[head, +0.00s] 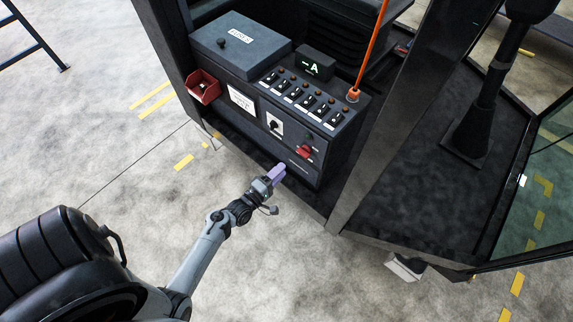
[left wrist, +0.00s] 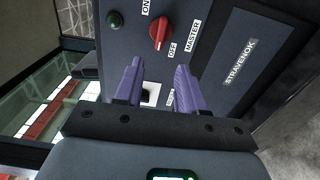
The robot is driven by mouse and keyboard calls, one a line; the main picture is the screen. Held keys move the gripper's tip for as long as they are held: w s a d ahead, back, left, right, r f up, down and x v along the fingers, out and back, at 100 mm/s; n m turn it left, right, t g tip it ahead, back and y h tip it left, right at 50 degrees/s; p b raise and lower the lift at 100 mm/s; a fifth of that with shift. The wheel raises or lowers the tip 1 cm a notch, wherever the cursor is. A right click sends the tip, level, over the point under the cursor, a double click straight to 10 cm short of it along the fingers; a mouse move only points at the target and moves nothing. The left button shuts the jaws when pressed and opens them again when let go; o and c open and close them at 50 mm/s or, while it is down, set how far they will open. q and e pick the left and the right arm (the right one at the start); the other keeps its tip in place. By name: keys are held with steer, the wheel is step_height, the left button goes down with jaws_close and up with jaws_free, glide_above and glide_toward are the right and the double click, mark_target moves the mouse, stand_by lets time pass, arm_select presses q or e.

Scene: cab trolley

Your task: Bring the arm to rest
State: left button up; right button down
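My left gripper (head: 276,173) is in front of the lower right of a dark control console (head: 338,146) in the head view. In the left wrist view its two purple fingers (left wrist: 157,92) stand apart with nothing between them, facing the console front. Beyond the fingertips is a red rotary knob (left wrist: 160,30) marked ON, OFF and MASTER, with a gap between. The knob also shows in the head view (head: 304,152), above the gripper. My right gripper is not in view.
The console carries a row of switches (head: 295,94), a display reading "-A" (head: 315,64), a FUSES box (head: 240,45) and a red bin (head: 203,87). An orange rod (head: 370,45) rises at its right corner. A dark cab post (head: 385,110) stands right. Floor left of the console is clear.

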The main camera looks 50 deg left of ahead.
arm_select(q)
steer(key=shift+s+d, duration=0.1)
steer(key=shift+s, duration=0.7)
steer(key=s+d+r+m+g+h+p, duration=0.25)
steer(key=d+r+m+p, duration=0.3)
steer(key=r, duration=0.35)
steer(key=s+d+r+m+g+h+p, duration=0.1)
steer(key=d+r+m+g+p, duration=0.2)
steer(key=d+r+m+p, duration=0.45)
steer(key=s+r+m+g+y+b, duration=0.1)
steer(key=s+r+m+g, duration=0.2)
steer(key=s, duration=0.3)
steer(key=s+r+m+g+y+b, duration=0.1)
steer(key=s+r+m+g, duration=0.2)
steer(key=s+g, duration=0.3)
steer(key=shift+s+m, duration=0.35)
steer(key=shift+m, duration=0.45)
